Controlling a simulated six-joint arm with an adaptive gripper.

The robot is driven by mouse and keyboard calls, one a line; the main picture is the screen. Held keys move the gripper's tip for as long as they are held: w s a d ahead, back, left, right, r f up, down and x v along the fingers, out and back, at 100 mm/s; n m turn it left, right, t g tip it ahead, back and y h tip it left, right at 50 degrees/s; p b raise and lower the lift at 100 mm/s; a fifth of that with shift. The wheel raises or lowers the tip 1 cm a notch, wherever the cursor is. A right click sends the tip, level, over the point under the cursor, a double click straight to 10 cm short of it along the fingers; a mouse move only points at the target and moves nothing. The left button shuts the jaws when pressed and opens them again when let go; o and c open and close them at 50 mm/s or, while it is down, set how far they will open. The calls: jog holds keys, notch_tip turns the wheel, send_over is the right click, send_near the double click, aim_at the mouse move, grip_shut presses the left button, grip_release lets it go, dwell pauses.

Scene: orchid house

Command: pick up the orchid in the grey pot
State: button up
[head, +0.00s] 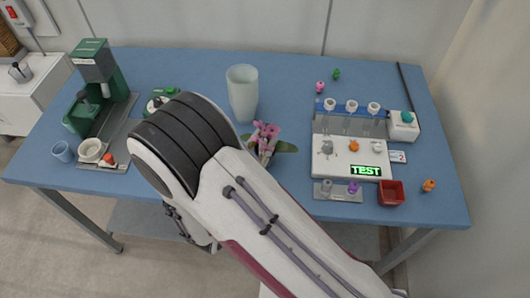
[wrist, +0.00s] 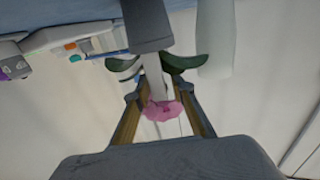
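The orchid (head: 265,138) has pink flowers and green leaves and shows just beyond my arm in the head view; its pot is hidden there. In the wrist view the grey pot (wrist: 146,27) is at the top, with dark green leaves (wrist: 183,63) on both sides and a pink flower (wrist: 161,109) nearer the camera. My gripper (wrist: 160,92) is open, with one finger on each side of the flower and a pale stem or stake. I see gaps beside the flower. The gripper is hidden by my arm in the head view.
A tall translucent vase (head: 243,93) stands behind the orchid. A white tray-like device (head: 340,157) with small coloured knobs and a lit TEST sign is to the right, near a red box (head: 391,193). A green machine (head: 99,70) and cups stand at the left of the blue table (head: 285,65).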

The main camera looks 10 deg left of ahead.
jog(key=shift+x, duration=1.55)
grip_shut()
